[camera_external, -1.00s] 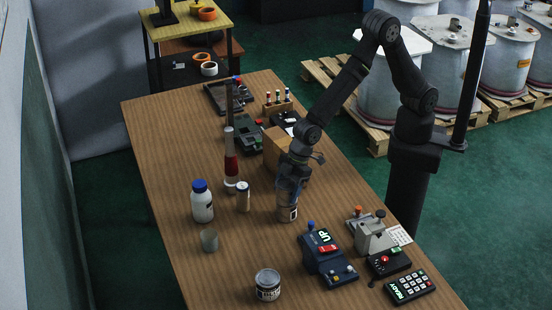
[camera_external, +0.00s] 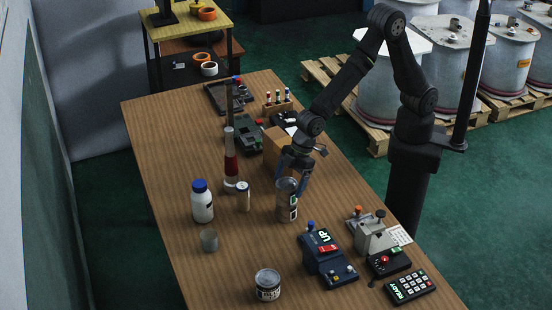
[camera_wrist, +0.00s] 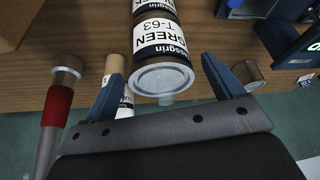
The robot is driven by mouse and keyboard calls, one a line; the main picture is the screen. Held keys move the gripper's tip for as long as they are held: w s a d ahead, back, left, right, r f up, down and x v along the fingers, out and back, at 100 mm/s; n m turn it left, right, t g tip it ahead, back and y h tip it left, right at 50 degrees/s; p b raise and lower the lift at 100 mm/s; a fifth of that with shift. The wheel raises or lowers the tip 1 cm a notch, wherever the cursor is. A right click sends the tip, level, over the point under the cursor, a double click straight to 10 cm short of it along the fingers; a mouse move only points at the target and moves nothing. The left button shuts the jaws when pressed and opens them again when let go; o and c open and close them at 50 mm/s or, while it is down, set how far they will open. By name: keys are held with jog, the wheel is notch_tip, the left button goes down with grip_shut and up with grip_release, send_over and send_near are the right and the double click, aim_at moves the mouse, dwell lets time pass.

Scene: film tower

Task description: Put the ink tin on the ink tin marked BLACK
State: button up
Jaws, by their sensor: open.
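Two ink tins stand stacked under my gripper. In the wrist view the upper tin (camera_wrist: 161,50) has a white label reading GREEN T-63 and a pale round end. In the external view the stack (camera_external: 287,207) stands upright near the table's middle. My gripper (camera_external: 293,178) is open at the top of the stack, and its fingers (camera_wrist: 162,66) lie on either side of the upper tin, apart from it.
Another labelled tin (camera_external: 267,286) stands at the front. A white bottle (camera_external: 202,204), a small can (camera_external: 243,198), a grey cup (camera_external: 209,241) and a red-banded post (camera_external: 231,165) stand left. A cardboard box (camera_external: 273,150) is close behind; control boxes (camera_external: 327,258) are at front right.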

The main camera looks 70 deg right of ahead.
aim_at(289, 183)
jog(key=v, duration=0.9)
jog(key=x, duration=1.2)
jog(key=shift+r, duration=1.65)
